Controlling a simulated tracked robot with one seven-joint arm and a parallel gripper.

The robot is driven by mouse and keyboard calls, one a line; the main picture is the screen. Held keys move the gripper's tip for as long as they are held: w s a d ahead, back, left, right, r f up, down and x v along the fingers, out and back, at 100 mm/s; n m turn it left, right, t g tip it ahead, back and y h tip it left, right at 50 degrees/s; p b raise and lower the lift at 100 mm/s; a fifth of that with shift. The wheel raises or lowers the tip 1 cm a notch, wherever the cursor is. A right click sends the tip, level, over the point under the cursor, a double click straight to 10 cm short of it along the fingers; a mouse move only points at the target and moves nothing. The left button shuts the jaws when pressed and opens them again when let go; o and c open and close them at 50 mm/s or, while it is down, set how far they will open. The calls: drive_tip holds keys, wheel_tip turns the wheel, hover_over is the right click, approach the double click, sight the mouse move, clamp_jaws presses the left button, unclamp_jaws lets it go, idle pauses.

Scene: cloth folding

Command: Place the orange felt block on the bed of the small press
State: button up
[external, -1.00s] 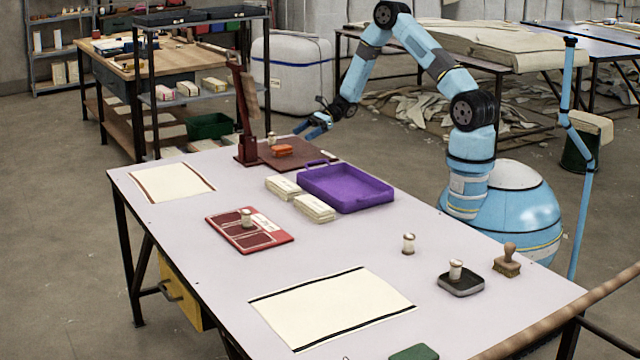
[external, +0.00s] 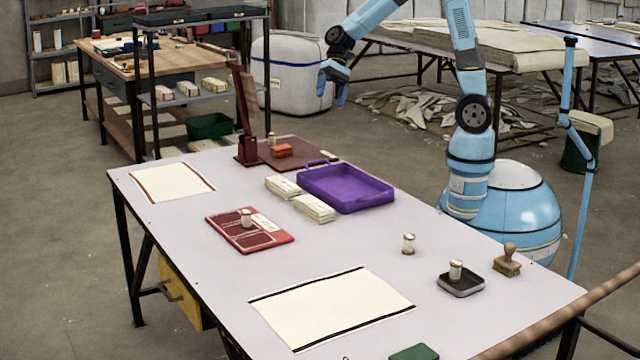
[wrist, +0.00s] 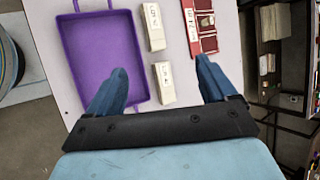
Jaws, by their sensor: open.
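The orange felt block (external: 281,150) lies on the flat brown-red bed (external: 305,149) of the small press (external: 245,140) at the far end of the table. The press's dark red upright and raised plate stand at the left of the bed. My gripper (external: 334,88) is open and empty, high above and behind the far end of the table, apart from the block. In the wrist view my gripper (wrist: 160,82) shows two blue fingers spread wide with nothing held between them. The block and the press are not visible in the wrist view.
A purple tray (external: 346,188) and two cream bundles (external: 315,208) lie near the press. A red board (external: 249,230) with a knobbed piece on it, cream sheets (external: 331,307), a dark pad (external: 461,283) and a wooden stamp (external: 507,260) are spread over the table.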

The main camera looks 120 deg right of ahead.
drive_tip(key=s+a+r+n+g+h, duration=0.1)
drive_tip(key=s+a+r+n, duration=0.3)
drive_tip(key=a, duration=0.5)
drive_tip(key=s+a+r+n+h, duration=0.1)
drive_tip(key=s+a+r+n, duration=0.1)
drive_tip(key=s+a+n, duration=0.2)
drive_tip(key=s+a+r+n+h, duration=0.2)
drive_tip(key=s+a+r+n, duration=0.1)
drive_tip(key=s, duration=0.4)
drive_tip(key=s+a+r+n+t+h, duration=0.1)
drive_tip(key=s+a+r+n, duration=0.1)
drive_tip(key=s+a+n, duration=0.4)
drive_tip(key=shift+s+a+r, duration=0.15)
drive_tip(key=shift+s+r, duration=0.05)
drive_tip(key=shift+r, duration=0.05)
